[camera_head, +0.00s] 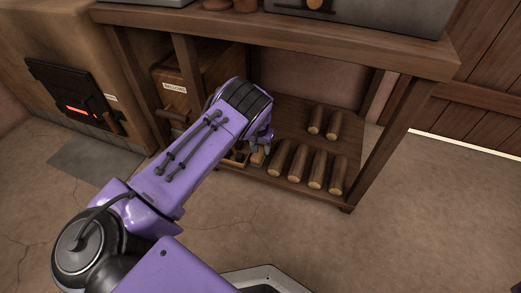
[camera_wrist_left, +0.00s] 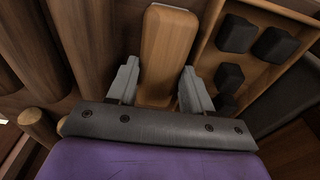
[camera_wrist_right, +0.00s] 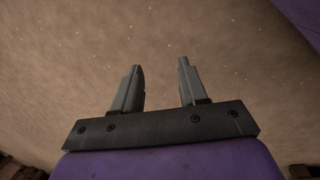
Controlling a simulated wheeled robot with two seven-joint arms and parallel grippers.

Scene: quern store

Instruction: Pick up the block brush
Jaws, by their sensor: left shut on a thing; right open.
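The block brush (camera_wrist_left: 168,48) shows in the left wrist view as a tan wooden block with rounded edges; no bristles can be made out. My left gripper (camera_wrist_left: 158,88) is shut on it, one finger at each side. In the head view the left gripper (camera_head: 262,141) is at the low shelf under the bench, partly hidden by my own arm. My right gripper (camera_wrist_right: 158,85) is open and empty, with only bare floor behind it.
A wooden tray (camera_wrist_left: 208,45) with several dark blocks (camera_wrist_left: 273,45) lies beside the brush. Several round logs (camera_head: 298,163) lie on the shelf to the right. The bench top (camera_head: 290,34) overhangs the shelf, and a bench leg (camera_head: 378,140) stands at right. A stove (camera_head: 75,95) glows at left.

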